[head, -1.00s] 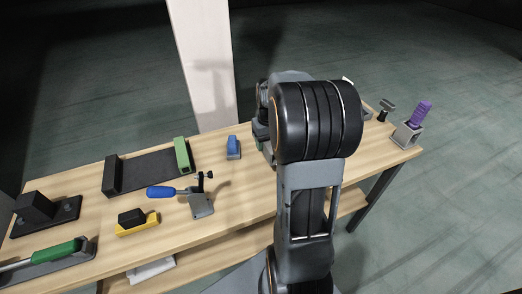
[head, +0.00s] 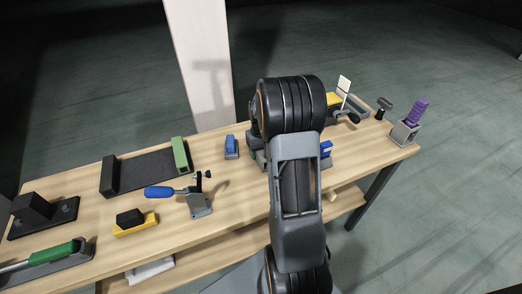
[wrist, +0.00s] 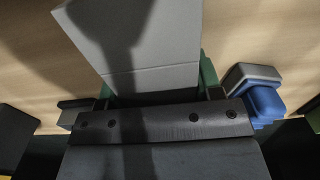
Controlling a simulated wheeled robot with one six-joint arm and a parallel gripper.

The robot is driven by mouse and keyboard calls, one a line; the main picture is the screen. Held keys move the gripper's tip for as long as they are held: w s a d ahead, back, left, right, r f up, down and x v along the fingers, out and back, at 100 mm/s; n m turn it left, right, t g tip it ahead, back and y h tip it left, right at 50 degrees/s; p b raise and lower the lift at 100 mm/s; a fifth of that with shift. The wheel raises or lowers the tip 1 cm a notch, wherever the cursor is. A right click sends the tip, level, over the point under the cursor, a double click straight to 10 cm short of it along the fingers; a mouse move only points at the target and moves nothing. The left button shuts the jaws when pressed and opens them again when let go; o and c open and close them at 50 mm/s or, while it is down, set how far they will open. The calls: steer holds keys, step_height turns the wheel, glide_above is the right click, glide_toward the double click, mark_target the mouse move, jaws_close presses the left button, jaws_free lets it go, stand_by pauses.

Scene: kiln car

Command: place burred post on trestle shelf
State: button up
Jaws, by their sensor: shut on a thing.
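A pale grey block (wrist: 150,50), which looks like the burred post, fills the upper middle of the wrist view. My gripper (wrist: 155,90) is shut on it; green parts show at both sides of the block, and a dark bar with screws lies below it. In the head view my arm hides the gripper and the block. The wooden trestle shelf (head: 225,252) shows as the lower board under the bench top, partly hidden by my arm.
The bench top (head: 245,190) holds a blue-handled clamp (head: 175,192), a black tray with a green end (head: 150,168), a yellow-and-black block (head: 135,222) and a purple-handled tool (head: 418,112). A white plate (head: 343,88) stands at the back right. A pale column (head: 203,60) rises behind.

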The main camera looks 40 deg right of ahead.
steer(key=o, duration=1)
steer(key=shift+f, duration=0.15)
steer(key=shift+c, duration=0.2)
steer(key=o, duration=0.5)
